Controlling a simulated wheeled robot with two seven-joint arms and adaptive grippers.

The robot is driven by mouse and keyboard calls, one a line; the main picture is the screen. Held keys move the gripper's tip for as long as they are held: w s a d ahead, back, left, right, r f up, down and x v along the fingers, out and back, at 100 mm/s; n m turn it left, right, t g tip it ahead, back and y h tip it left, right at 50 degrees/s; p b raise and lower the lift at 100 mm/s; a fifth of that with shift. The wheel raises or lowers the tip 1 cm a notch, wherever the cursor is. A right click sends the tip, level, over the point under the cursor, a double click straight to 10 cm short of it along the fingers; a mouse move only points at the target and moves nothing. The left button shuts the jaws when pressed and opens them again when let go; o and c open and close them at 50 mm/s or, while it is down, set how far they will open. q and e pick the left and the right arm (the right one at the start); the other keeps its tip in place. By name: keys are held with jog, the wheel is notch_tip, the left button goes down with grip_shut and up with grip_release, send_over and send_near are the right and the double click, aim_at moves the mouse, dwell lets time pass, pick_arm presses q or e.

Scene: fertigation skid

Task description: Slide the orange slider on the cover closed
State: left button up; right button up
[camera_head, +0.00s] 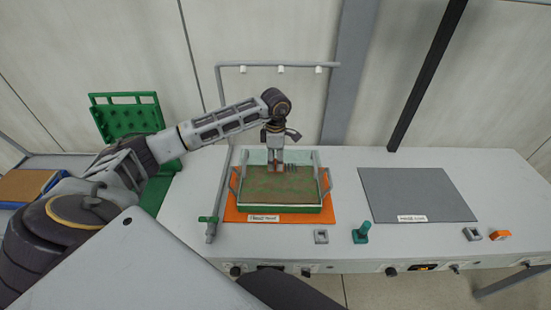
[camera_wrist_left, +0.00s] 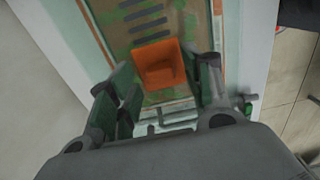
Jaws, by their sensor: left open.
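A shallow tray with a mottled brown-green cover (camera_head: 283,190) and green front sits on an orange mat (camera_head: 236,214) on the bench. In the left wrist view, the cover (camera_wrist_left: 181,22) has a row of dark slots (camera_wrist_left: 148,25) with the orange slider (camera_wrist_left: 160,63) beside them. My left gripper (camera_head: 276,168) points down over the back part of the cover. In the wrist view its open fingers (camera_wrist_left: 163,88) stand on either side of the slider, with gaps visible. Contact with the cover cannot be told. The slider is largely hidden by the gripper in the head view.
A grey mat (camera_head: 416,194) lies clear on the right. A teal knob (camera_head: 361,233) and small grey blocks (camera_head: 321,237) stand along the front edge. A grey pipe frame (camera_head: 222,120) rises behind the tray. A green rack (camera_head: 128,118) stands left.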

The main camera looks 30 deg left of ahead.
pick_arm(q)
jog(key=shift+f, duration=0.15)
pick_arm(e)
jog(key=shift+d, duration=0.15)
pick_arm(q)
grip_shut()
pick_arm(e)
jog(key=shift+d, duration=0.15)
